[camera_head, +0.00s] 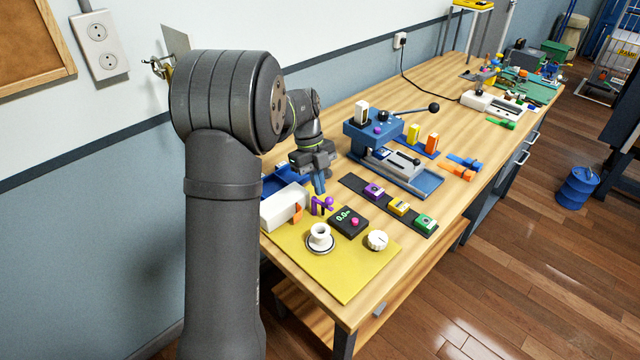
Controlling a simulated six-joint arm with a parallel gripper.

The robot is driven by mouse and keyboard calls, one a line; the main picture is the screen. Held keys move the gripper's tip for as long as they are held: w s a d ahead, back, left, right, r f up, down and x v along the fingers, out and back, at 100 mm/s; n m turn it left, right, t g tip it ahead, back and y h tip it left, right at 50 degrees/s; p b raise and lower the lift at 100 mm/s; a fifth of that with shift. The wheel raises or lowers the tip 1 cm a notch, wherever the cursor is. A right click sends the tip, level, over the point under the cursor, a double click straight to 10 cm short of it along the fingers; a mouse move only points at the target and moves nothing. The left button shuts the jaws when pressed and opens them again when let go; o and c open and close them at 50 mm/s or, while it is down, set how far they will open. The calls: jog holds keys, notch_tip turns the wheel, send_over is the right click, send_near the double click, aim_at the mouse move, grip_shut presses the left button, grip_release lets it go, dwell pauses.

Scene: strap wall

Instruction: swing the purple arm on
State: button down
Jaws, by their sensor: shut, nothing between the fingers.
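A small purple arm (325,205) stands at the back edge of the yellow panel (345,280), beside a white block with an orange part (295,212). My gripper (319,188) points down just behind and above the purple arm. Its blue fingers look close together and hold nothing. In this view the fingertips end very near the top of the purple arm; I cannot tell whether they touch it. My own arm fills the left middle of the picture but leaves the purple arm in sight.
On the yellow panel are a black display box (348,222) with a pink button, a white spool (320,238) and a white dial (377,240). A dark strip (384,201) carries purple, yellow and green blocks. A blue press (385,150) stands behind. A blue tray (283,181) lies left.

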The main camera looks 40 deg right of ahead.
jog(key=w+d+r, duration=0.3)
jog(key=w+r, duration=0.3)
jog(key=r, duration=0.4)
jog(key=shift+r, duration=0.2)
jog(key=shift+d+f, duration=0.1)
dwell(0.4)
jog(key=shift+s+a+f+n+t+h, duration=0.25)
jog(key=shift+a+f+n+h, duration=0.4)
jog(key=shift+f+n, duration=1.2)
jog(key=shift+s+a+f+n+t+h, duration=0.35)
jog(key=shift+a+f+n, duration=0.75)
jog(key=shift+n, duration=1.25)
jog(key=shift+s+a+f+n+t+h, duration=0.15)
jog(key=shift+a+f+n+h, duration=0.4)
jog(key=shift+f+n, duration=1.4)
jog(key=shift+r, duration=0.15)
